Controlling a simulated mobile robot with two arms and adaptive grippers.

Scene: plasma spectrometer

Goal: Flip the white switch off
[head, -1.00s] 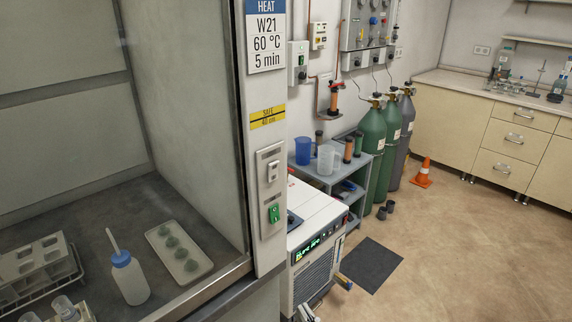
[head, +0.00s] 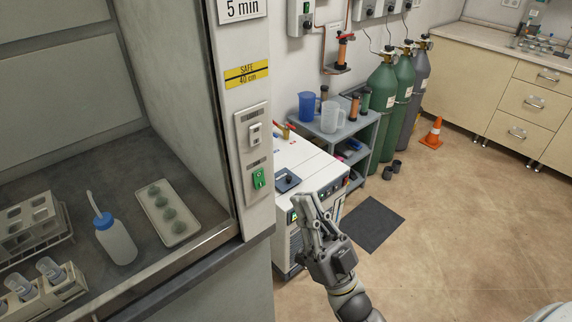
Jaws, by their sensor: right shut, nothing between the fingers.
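The white switch (head: 255,134) sits in the upper part of a pale switch plate on the fume hood's right post. A green switch (head: 258,178) sits below it on the same plate. The white rocker is too small to tell its position. My right gripper (head: 307,200) is shut and empty, pointing up, below and to the right of the plate. It shows in front of the white chiller and looks apart from both switches. My left gripper is not in view.
The white chiller (head: 312,170) stands right of the post, with a grey cart (head: 345,136) and gas cylinders (head: 381,95) behind. Inside the hood are a wash bottle (head: 117,242), a white tray (head: 151,219) and tube racks. Open floor lies to the right.

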